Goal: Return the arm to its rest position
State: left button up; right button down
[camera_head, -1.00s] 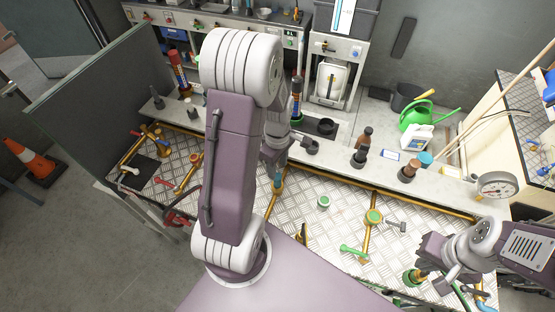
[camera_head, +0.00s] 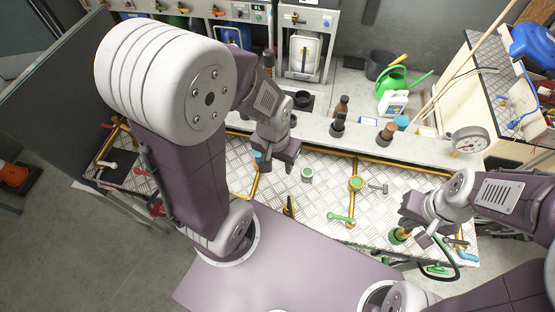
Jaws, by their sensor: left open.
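My left arm rises from its mount at the lower left, bends at a large white joint, and reaches forward. Its gripper (camera_head: 279,166) hangs over the chequered metal worktop (camera_head: 320,200), just right of a brass pipe with a blue fitting (camera_head: 257,158). I see nothing held in it. My right gripper (camera_head: 424,232) is low over the right end of the worktop, beside a green-collared brass fitting (camera_head: 398,236). Its fingertips are small and partly hidden, so its opening and any contact are unclear.
A green valve (camera_head: 307,174), a brass pipe with a green cap (camera_head: 356,184) and a green-handled tool (camera_head: 341,218) sit on the worktop. Behind are a ledge with dark bottles (camera_head: 338,124), a pressure gauge (camera_head: 468,140) and a green watering can (camera_head: 393,82). A dark panel stands left.

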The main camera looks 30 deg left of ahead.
jog(key=shift+w+a, duration=0.1)
jog(key=shift+a, duration=0.05)
notch_tip(320, 180, down, 8)
jog(key=b, duration=0.7)
jog(key=shift+r, duration=0.25)
dwell(0.9)
